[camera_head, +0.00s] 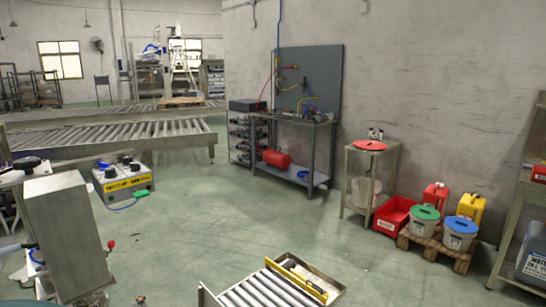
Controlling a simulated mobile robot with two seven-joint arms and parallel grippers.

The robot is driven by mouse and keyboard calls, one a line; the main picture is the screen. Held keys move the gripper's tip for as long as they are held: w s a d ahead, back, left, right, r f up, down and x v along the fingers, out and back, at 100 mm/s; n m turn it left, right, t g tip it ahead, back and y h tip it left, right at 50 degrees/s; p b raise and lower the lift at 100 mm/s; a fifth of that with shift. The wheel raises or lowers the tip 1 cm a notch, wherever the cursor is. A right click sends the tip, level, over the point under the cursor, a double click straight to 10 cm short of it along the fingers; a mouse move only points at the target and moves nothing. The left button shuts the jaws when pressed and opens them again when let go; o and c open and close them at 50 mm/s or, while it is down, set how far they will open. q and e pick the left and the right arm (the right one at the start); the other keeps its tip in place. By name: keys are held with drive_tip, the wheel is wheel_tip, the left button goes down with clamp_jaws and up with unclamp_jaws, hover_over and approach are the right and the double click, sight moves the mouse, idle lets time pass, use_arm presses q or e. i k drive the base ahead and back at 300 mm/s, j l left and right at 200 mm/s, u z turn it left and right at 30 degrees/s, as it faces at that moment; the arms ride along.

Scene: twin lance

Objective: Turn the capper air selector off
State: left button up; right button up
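No part in view is clearly labelled as the capper air selector. A grey metal cabinet (62,225) stands at the lower left, with a small red-knobbed lever (110,245) on its right side. Behind it is a grey and yellow box (124,184) with black knobs on top and a green piece with a blue cord beside it. The lettering on the box is too small to read. I cannot make out either of my grippers in this view.
A roller conveyor section (262,290) with a yellow level lies at the bottom centre. Long conveyors (110,140) cross the back left. A workbench (295,120), a small stand (372,147) and buckets on a pallet (436,247) line the wall. The middle floor is clear.

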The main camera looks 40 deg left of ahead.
sight(104, 166)
drive_tip(key=i+z, duration=0.3)
drive_tip(key=i, duration=1.35)
drive_tip(key=i+u, duration=0.15)
drive_tip(key=i, duration=0.65)
drive_tip(key=i+l+u, duration=0.2)
drive_tip(key=i, duration=0.65)
drive_tip(key=i+j+u, duration=0.1)
drive_tip(key=i+u, duration=0.4)
drive_tip(key=i, duration=0.2)
drive_tip(key=i+l+u, duration=0.2)
drive_tip(key=i+u, duration=0.25)
drive_tip(key=i, duration=0.25)
drive_tip(key=i+j+u, duration=0.1)
drive_tip(key=i+u, duration=0.6)
drive_tip(key=i, duration=0.2)
drive_tip(key=i+l+u, duration=0.15)
drive_tip(key=i+u, duration=0.6)
drive_tip(key=i, duration=0.4)
drive_tip(key=i+l+u, duration=0.15)
drive_tip(key=i+u, duration=0.25)
drive_tip(key=i, duration=0.45)
drive_tip(key=i+j+u, duration=0.1)
drive_tip(key=i+u, duration=0.7)
drive_tip(key=i+l+u, duration=0.2)
drive_tip(key=i+u, duration=0.2)
drive_tip(key=i+j+u, duration=0.15)
drive_tip(key=i+u, duration=1.1)
drive_tip(key=k+l, duration=0.05)
